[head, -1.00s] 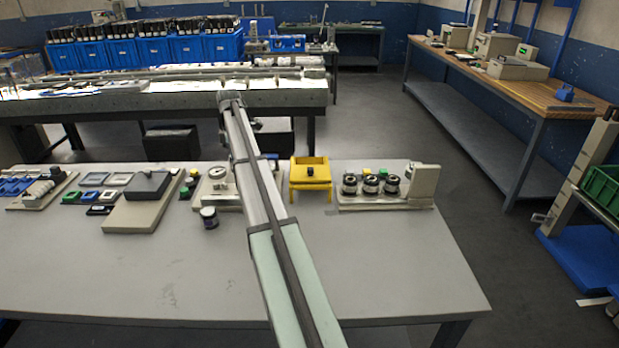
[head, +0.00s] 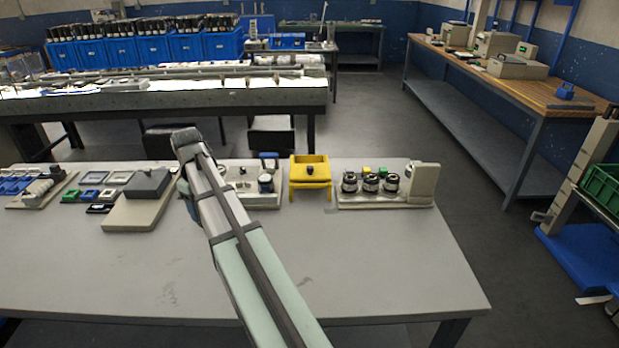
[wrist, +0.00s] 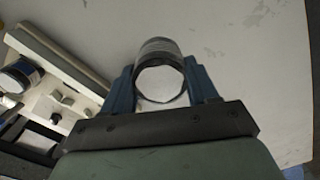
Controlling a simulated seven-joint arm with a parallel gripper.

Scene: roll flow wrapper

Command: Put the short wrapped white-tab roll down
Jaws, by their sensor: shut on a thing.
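My gripper (wrist: 168,85) is shut on a short roll in the wrist view.
A light fixture base (head: 262,198) with a dark roll stands right of my arm. A grey block (head: 147,184) lies left. The table's front is clear.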

